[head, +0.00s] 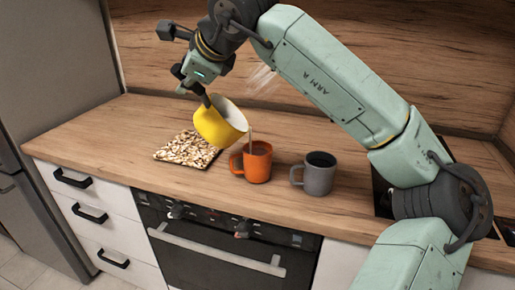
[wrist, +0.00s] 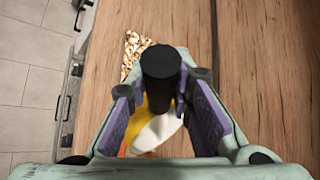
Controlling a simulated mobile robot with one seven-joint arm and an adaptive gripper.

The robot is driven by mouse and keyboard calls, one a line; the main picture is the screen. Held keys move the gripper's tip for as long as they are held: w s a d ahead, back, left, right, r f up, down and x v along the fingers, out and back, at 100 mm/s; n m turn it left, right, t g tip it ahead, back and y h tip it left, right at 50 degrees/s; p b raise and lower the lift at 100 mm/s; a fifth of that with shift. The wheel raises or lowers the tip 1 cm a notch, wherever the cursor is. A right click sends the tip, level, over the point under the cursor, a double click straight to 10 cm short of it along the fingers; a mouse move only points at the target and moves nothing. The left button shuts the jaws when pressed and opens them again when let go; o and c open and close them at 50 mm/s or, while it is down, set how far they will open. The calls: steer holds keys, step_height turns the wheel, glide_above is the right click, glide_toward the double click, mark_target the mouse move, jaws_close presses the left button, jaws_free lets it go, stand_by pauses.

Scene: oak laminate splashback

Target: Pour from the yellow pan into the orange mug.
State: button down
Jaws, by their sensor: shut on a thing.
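The yellow pan (head: 214,128) has a white inside and hangs tilted to the right above the counter. My gripper (head: 203,88) is shut on its dark handle; the handle also shows between the purple pads in the wrist view (wrist: 160,62). The orange mug (head: 257,165) stands upright on the counter, below and to the right of the pan. A thin pale stream (head: 251,133) runs from the pan's lower lip down to the mug's opening. In the wrist view the pan's white inside (wrist: 158,130) shows partly, with the rest hidden behind the handle and gripper.
A grey mug (head: 315,175) stands right of the orange mug, close to it. A speckled square mat (head: 187,150) lies left of it on the wooden counter (head: 110,130). A dark hob edge is at the right. The counter's left part is clear.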

steer(key=shift+d+r, duration=0.2)
steer(key=shift+r, duration=0.05)
steer(key=shift+d+y+b, duration=0.4)
steer(key=shift+d+y, duration=0.1)
steer(key=shift+d, duration=0.1)
stand_by(0.9)
steer(key=shift+a+r, duration=0.1)
steer(key=a+f+n+h+b, duration=0.2)
steer(key=a+f+h, duration=0.6)
steer(key=a+f, duration=0.7)
steer(key=shift+s+a+f+n, duration=0.2)
steer(key=shift+f+n, duration=0.5)
steer(key=shift+f, duration=0.15)
steer(key=shift+d, duration=0.1)
